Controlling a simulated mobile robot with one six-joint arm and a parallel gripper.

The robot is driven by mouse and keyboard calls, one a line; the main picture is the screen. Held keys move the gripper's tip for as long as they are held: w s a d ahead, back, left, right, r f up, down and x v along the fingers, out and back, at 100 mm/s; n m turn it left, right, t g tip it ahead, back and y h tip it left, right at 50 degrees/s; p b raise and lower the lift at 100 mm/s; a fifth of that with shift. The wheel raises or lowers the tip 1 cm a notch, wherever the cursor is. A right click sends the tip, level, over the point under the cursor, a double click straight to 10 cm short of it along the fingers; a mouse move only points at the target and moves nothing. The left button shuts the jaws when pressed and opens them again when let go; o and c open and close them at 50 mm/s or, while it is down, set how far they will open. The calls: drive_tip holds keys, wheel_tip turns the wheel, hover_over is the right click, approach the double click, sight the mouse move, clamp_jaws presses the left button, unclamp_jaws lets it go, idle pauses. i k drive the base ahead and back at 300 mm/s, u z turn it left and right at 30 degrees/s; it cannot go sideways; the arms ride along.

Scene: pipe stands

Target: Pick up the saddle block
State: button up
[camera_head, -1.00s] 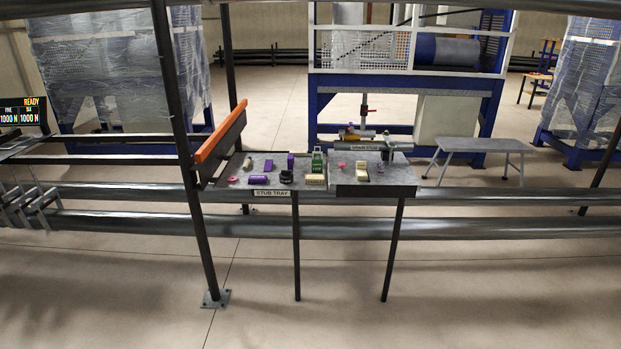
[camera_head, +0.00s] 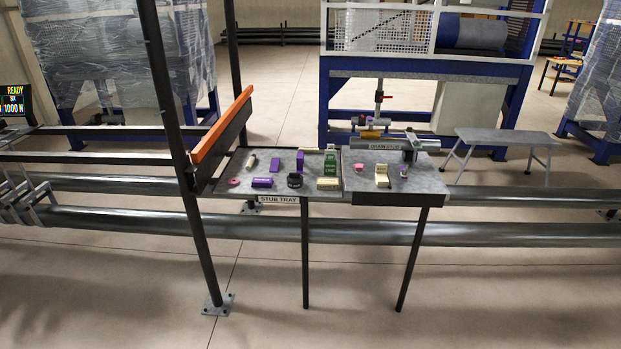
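Several small parts lie on the stub tray (camera_head: 222,187) and the grey table joined to its right, and I cannot tell for sure which is the saddle block. A cream stepped block (camera_head: 382,179) sits on the right table. A cream block (camera_head: 328,183) lies at the tray's front right, with a green block (camera_head: 330,164) behind it. A purple block (camera_head: 262,183) lies at the front, another purple piece (camera_head: 300,161) stands at the back, and a black rounded piece (camera_head: 295,180) sits between. My gripper is not in view.
An orange-topped rail (camera_head: 222,124) rises along the tray's left edge, beside a dark post (camera_head: 170,100). Long grey pipes (camera_head: 500,232) run low behind the table legs. A drain stub pipe (camera_head: 385,144) lies at the back right. The floor in front is clear.

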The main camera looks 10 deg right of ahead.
sight(323, 184)
drive_tip(key=u, duration=0.45)
drive_tip(key=i, duration=0.55)
drive_tip(key=u, duration=0.75)
drive_tip(key=i, duration=0.4)
drive_tip(key=u, duration=0.25)
